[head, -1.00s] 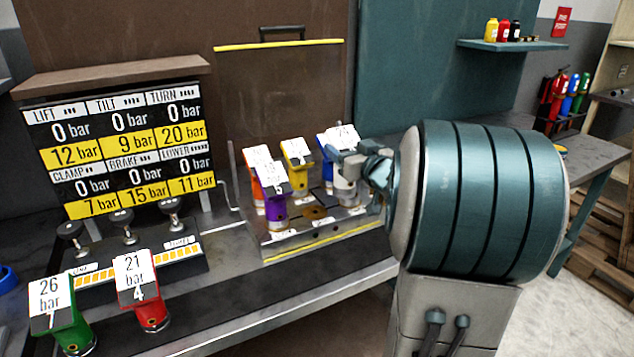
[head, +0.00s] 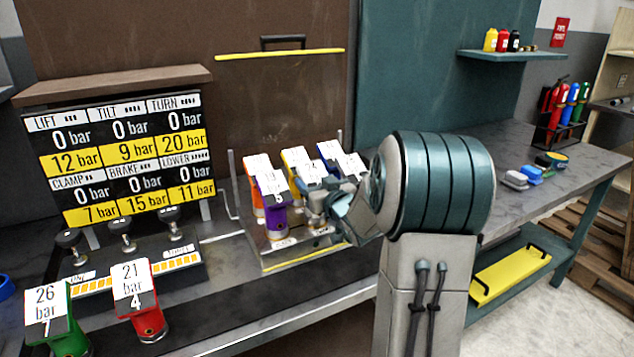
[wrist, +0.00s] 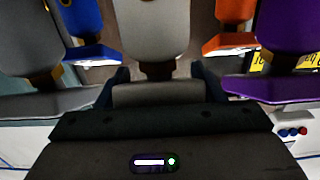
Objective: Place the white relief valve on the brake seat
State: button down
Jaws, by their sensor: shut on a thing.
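The white relief valve (wrist: 160,28) is between my fingers in the wrist view, with its lower part hidden by the gripper. My gripper (wrist: 162,85) is shut on it. In the head view my gripper (head: 325,205) is at the front right of the valve stand (head: 290,262), and a tilted white tag (head: 312,171) shows just above it. The valve's body is mostly covered there by the fingers. The brake seat cannot be told apart; the small labels on the stand are too blurred to read and its right part is hidden by my arm.
Close around are purple (head: 274,215), orange (head: 255,190), yellow (head: 293,156) and blue (head: 328,150) valves, and a grey one (wrist: 30,40). Green (head: 62,330) and red (head: 148,320) valves stand at front left. A pressure board (head: 120,155) stands behind them. The bench at right has small items.

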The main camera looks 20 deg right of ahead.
jog(key=shift+r, duration=0.25)
jog(key=c, duration=0.8)
grip_release()
jog(key=shift+f, duration=0.35)
jog(key=o, duration=0.4)
jog(key=shift+r, duration=0.1)
